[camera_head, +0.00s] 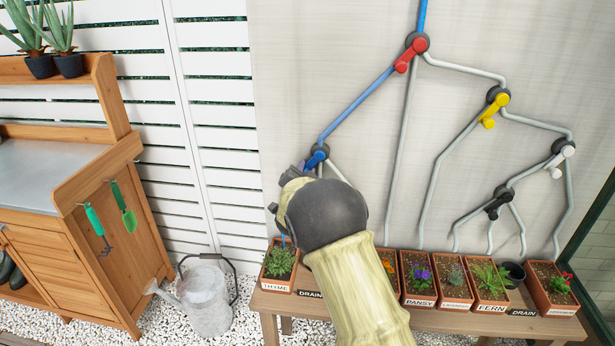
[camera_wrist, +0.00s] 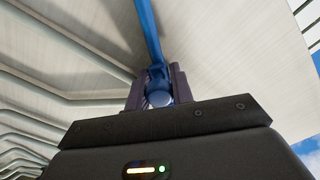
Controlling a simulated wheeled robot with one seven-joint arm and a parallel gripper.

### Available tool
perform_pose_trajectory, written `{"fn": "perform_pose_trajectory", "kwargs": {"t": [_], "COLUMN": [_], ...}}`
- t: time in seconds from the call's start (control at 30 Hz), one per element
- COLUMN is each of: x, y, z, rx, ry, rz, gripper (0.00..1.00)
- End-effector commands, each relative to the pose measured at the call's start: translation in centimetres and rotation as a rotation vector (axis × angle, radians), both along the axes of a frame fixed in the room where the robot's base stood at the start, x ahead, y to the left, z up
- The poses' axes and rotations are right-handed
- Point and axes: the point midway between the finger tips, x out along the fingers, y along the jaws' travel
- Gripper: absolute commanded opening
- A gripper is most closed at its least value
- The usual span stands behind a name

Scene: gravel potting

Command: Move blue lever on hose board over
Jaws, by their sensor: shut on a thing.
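The blue lever (camera_head: 317,158) sits on a dark round valve at the lower left of the hose board (camera_head: 300,60). My gripper (camera_head: 307,166) reaches up to it, mostly hidden behind my own wrist in the head view. In the wrist view, the fingers of my gripper (camera_wrist: 159,88) are shut around the blue lever (camera_wrist: 158,74), whose rounded end shows between them. A blue hose (camera_head: 355,105) runs from the top past the red lever (camera_head: 404,64) down to the blue lever's valve.
Yellow (camera_head: 488,122), white (camera_head: 556,172) and black (camera_head: 493,213) levers sit to the right. Labelled planters stand on a wooden bench (camera_head: 440,321) below. A watering can (camera_head: 205,295) and potting table (camera_head: 80,220) are at left.

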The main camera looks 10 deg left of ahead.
Motion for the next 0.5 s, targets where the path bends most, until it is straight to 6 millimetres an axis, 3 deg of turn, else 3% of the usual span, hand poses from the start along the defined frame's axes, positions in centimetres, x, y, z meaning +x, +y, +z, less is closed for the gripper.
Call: {"fn": "perform_pose_trajectory", "kwargs": {"t": [0.33, 0.37, 0.43, 0.5], "x": [0.01, 0.01, 0.01, 0.01], "y": [-0.04, -0.04, -0.04, -0.03], "z": [0.00, 0.00, 0.00, -0.01], "rx": [0.003, 0.003, 0.002, 0.002], "ry": [0.001, 0.001, 0.001, 0.001], "rz": [-0.001, -0.001, -0.001, -0.001], "gripper": [0.00, 0.29, 0.43, 0.44]}}
